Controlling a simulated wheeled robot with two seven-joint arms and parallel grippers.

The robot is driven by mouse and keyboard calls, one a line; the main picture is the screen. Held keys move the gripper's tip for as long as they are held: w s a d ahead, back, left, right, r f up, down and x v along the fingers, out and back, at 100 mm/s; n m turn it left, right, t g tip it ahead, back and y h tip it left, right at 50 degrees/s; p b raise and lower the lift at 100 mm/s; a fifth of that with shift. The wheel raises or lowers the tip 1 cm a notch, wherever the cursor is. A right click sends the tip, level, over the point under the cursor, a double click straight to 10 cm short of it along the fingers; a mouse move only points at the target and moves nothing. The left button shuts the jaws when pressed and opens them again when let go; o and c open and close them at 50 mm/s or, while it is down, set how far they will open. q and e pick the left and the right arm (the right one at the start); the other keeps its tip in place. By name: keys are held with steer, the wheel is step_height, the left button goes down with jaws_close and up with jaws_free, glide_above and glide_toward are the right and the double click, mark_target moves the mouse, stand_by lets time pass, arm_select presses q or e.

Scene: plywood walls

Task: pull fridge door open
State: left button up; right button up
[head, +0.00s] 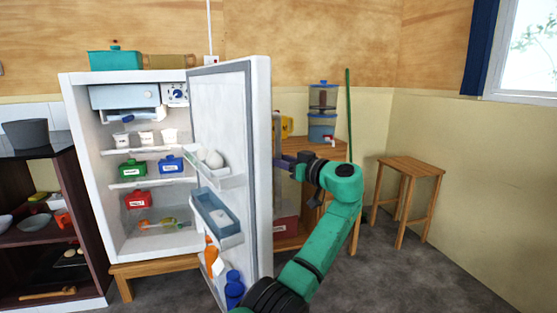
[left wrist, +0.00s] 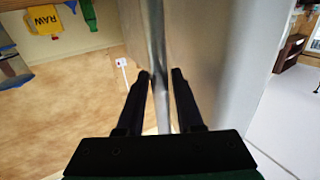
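The white fridge (head: 85,180) stands at the left in the head view with its door (head: 232,110) swung wide open. The door's inner face, with its shelves, faces me. My left gripper (head: 281,161) is at the handle side of the door, on the outer face, its fingers partly hidden by the arm and door edge. My right gripper is in no view.
The fridge rests on a wooden stand (head: 124,287). A dark shelf unit (head: 88,235) stands at the left. Behind the door is a wooden table (head: 340,152) with a blue water dispenser (head: 322,110). A wooden stool (head: 412,170) stands at the right. The floor at the front right is clear.

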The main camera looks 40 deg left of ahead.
arm_select(q)
steer(key=s+d, duration=0.1)
steer(key=d, duration=1.3)
steer(key=shift+s+d, duration=0.25)
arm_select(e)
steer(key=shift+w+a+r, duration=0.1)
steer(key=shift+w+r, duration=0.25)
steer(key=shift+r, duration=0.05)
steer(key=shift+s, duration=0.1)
